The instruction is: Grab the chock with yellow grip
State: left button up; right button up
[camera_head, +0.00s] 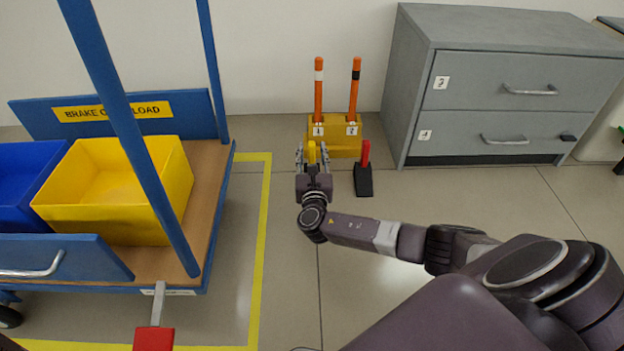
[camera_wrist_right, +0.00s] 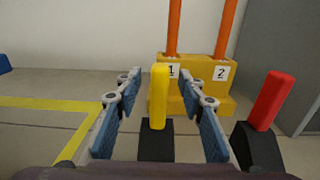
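The chock with the yellow grip (camera_wrist_right: 159,97) stands on the floor, its black wedge base (camera_wrist_right: 155,141) below the upright grip. In the right wrist view the grip is between the two fingers of my right gripper (camera_wrist_right: 160,120), with gaps on both sides. My right gripper is open around it. In the head view the yellow grip (camera_head: 311,152) shows between the fingertips, and the gripper hides the base. A second chock with a red grip (camera_head: 365,153) and black base (camera_head: 363,181) stands just to the right. My left gripper is not in view.
A yellow stand (camera_head: 346,141) with two orange rods, labelled 1 and 2, is behind the chocks. A grey drawer cabinet (camera_head: 489,93) stands at the right. A blue cart (camera_head: 215,230) with a yellow bin (camera_head: 123,233) is at the left. The floor in between is clear.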

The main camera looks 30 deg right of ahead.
jog(key=shift+w+d, duration=0.1)
grip_shut()
dwell(0.5)
